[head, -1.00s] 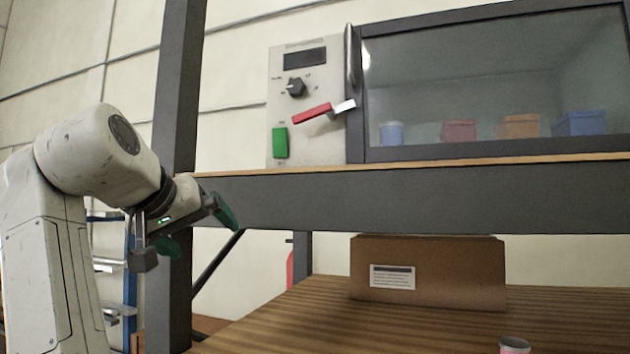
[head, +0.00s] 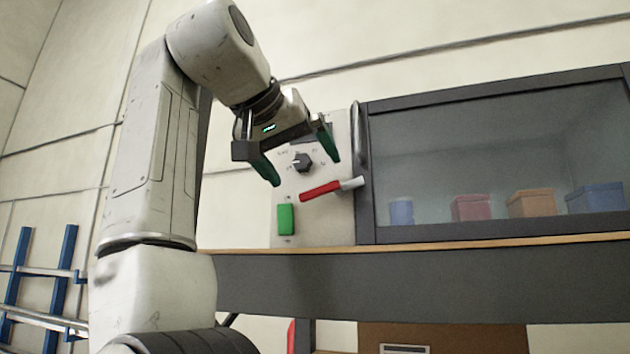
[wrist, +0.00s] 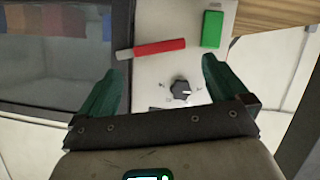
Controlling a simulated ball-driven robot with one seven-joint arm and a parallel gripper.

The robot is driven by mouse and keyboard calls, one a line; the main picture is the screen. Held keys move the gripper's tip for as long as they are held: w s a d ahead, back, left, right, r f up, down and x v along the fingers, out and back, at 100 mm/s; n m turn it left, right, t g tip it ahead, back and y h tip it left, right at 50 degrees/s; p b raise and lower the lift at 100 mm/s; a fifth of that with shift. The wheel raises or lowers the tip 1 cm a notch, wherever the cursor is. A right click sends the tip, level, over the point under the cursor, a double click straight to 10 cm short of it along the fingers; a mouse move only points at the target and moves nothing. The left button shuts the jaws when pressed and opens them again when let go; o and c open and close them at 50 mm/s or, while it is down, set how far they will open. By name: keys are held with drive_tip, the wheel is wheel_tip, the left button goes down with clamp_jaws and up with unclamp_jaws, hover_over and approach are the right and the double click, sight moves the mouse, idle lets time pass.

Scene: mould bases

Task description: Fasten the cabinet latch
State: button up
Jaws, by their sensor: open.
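The latch is a red lever (head: 321,191) with a pale grey end (head: 352,183), on the light control panel (head: 300,215) left of the glass-fronted cabinet (head: 450,165). It slants slightly, its grey end towards the cabinet door's edge. In the wrist view the red lever (wrist: 160,46) lies just beyond the fingertips, grey end to the left. My gripper (head: 306,170) is open and empty, its green fingers in front of the panel's upper part. In the wrist view my gripper (wrist: 162,65) points at the panel, the lever across the gap and apart from the fingers.
A black knob (head: 303,162) sits above the lever and a green switch (head: 286,219) below left. A vertical metal handle (head: 359,135) stands along the door edge. Several coloured containers sit behind the glass. A cardboard box (head: 440,338) is below the shelf edge (head: 420,275).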

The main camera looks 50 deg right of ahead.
sight(333, 191)
drive_tip(key=shift+p+x, duration=0.35)
drive_tip(key=shift+x, duration=2.6)
drive_tip(key=c, duration=1)
drive_tip(key=shift+o, duration=0.2)
drive_tip(key=shift+r+m+t+y+p, duration=0.35)
drive_tip(key=shift+m+t+p, duration=0.45)
drive_tip(key=shift+m+p, duration=0.45)
drive_tip(key=o, duration=1)
drive_tip(key=shift+c, duration=0.2)
